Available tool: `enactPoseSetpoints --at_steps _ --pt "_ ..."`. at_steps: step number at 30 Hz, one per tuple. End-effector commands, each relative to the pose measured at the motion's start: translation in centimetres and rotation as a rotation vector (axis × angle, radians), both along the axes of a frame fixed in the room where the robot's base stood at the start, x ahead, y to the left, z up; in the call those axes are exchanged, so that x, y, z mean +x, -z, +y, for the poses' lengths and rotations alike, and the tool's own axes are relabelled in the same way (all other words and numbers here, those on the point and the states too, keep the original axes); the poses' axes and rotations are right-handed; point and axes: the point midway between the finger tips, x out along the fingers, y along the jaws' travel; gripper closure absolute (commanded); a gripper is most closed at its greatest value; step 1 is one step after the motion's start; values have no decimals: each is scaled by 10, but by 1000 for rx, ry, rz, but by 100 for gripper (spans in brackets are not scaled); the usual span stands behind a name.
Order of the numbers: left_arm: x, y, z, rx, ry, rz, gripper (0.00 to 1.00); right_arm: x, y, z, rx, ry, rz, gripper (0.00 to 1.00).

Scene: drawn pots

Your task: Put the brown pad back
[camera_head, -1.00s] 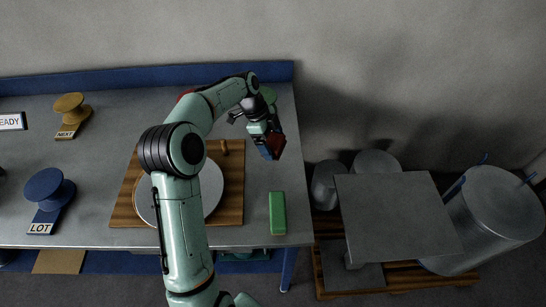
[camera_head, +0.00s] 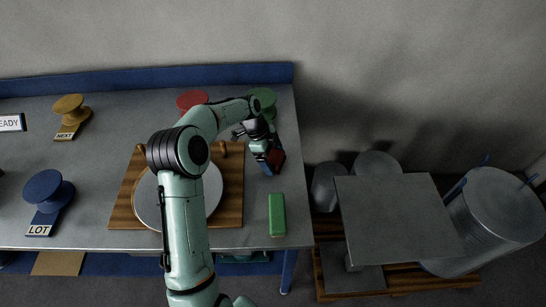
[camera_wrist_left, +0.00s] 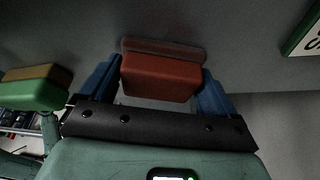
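A red-brown pad (camera_head: 277,158) is between the blue fingers of my left gripper (camera_head: 271,160), over the right part of the bench, behind a green block. In the left wrist view the pad (camera_wrist_left: 160,77) fills the space between the two fingers, which appear to touch its ends. A thin reddish strip shows along its far side. The pad is at or just above the bench top; I cannot tell whether it touches. My right gripper is not in view.
The green block (camera_head: 277,214) lies near the bench's right front corner. A wooden board (camera_head: 231,205) with a round grey plate (camera_head: 211,188) is to the left. Red (camera_head: 192,99) and green (camera_head: 263,97) spool-shaped stands are behind. A grey table (camera_head: 400,215) stands right of the bench.

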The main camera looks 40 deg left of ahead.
Motion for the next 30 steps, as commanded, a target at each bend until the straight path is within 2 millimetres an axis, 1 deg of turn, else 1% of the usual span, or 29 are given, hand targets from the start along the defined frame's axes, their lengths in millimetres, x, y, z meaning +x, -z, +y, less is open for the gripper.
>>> enactPoseSetpoints --at_steps 7,11,14,21,24,27,30 --pt "0 0 0 0 0 1 0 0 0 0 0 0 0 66" --pt "0 -7 1 2 -1 -1 0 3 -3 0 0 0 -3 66" --pt "-1 -21 7 2 -2 -3 0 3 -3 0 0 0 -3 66" --pt "-7 -70 26 1 -3 -4 0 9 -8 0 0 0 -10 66" --pt "-9 -88 33 1 -2 -4 0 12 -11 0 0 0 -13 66" --pt "-11 -102 38 1 0 -3 0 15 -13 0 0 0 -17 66" --pt "-13 -110 42 1 0 -2 0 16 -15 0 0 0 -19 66"
